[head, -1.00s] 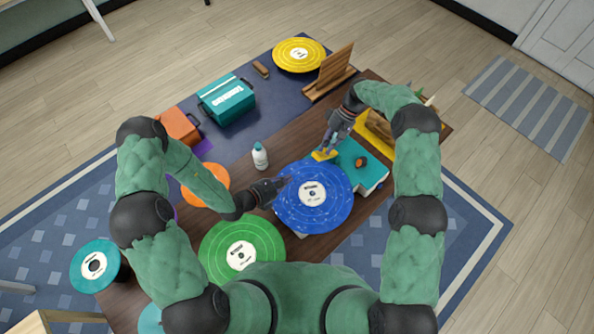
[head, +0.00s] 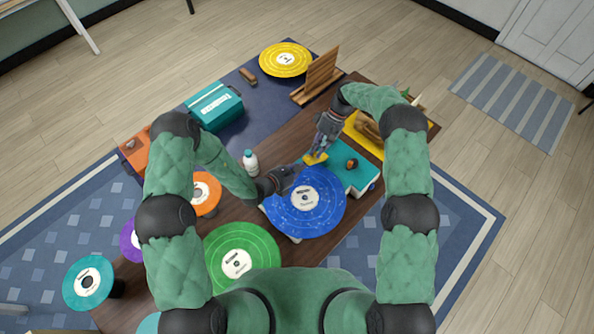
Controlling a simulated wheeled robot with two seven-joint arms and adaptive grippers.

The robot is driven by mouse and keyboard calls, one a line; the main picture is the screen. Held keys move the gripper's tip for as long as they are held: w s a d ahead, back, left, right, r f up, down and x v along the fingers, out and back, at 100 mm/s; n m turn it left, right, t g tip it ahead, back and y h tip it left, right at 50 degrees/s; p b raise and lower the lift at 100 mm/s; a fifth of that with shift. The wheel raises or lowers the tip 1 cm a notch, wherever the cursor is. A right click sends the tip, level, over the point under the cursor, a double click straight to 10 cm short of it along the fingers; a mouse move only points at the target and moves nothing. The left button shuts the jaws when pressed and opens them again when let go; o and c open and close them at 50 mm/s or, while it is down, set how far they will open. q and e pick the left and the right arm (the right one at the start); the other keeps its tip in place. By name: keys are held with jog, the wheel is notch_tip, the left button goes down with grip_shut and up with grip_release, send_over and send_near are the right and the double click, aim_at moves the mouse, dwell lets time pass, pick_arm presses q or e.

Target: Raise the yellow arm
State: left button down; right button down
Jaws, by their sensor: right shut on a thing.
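The yellow arm (head: 315,159) is a small yellow piece at the far edge of the blue record (head: 318,205). The record lies on a turntable with a teal body (head: 358,176). My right gripper (head: 318,152) reaches down from the far right and is shut on the yellow arm, partly covering it. I cannot tell how far it sits above the record. My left gripper (head: 293,171) is over the record's upper left edge, close to the yellow arm. Its fingers are too small and dark to read as open or shut.
A white bottle (head: 250,163) stands left of the turntable. Green (head: 225,265) and orange (head: 207,190) records lie nearer and left. A teal case (head: 215,108), a yellow record (head: 285,60) and a wooden stand (head: 318,77) are at the back. A yellow tray (head: 365,142) lies behind the turntable.

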dwell(0.3)
pick_arm(q)
jog(key=shift+w+d+r, duration=0.25)
jog(key=shift+w+r, duration=0.1)
jog(key=shift+r, duration=0.35)
pick_arm(e)
jog(key=shift+f, duration=0.1)
pick_arm(q)
jog(key=shift+d+r, duration=0.1)
pick_arm(e)
jog(key=shift+a, duration=0.1)
jog(key=c, duration=1.2)
grip_release()
pick_arm(q)
jog(key=shift+s, duration=0.1)
